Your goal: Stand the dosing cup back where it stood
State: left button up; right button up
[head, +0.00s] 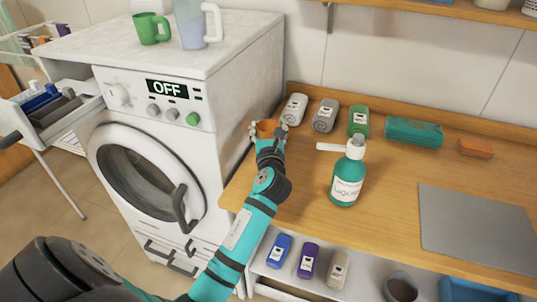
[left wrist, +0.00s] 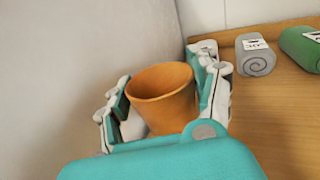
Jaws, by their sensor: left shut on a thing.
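The dosing cup is an orange, tapered cup (head: 267,126) at the left end of the wooden counter, close to the washing machine's side. It also shows upright or nearly so, with its mouth open upward, in the left wrist view (left wrist: 162,92). My left gripper (head: 268,131) is shut on it, with white and teal fingers (left wrist: 165,105) on either side of the cup. The cup's base is hidden by the gripper, so I cannot tell whether it touches the counter. My right gripper is not in view.
The washing machine (head: 250,95) stands directly left of the counter (head: 395,185). A green pump bottle (head: 346,178) stands right of my gripper. A grey mat (head: 480,228) lies at right. Bare wood lies between.

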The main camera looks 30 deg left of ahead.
pick_arm(q)
notch_tip(320, 180, down, 2)
jog(key=shift+f, duration=0.25)
notch_tip(320, 180, down, 4)
jog(key=shift+b, duration=0.8)
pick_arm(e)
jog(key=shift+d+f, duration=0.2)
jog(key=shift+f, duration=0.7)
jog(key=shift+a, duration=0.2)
pick_arm(q)
jog(key=o, duration=1.1)
jog(key=shift+c, duration=0.2)
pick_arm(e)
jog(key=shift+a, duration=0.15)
pick_arm(q)
jog(key=shift+s+d, duration=0.15)
jog(key=v, duration=1.1)
jog(key=shift+s+d+b, duration=0.15)
jog(key=shift+s+b, duration=0.2)
jog(key=shift+b, duration=0.05)
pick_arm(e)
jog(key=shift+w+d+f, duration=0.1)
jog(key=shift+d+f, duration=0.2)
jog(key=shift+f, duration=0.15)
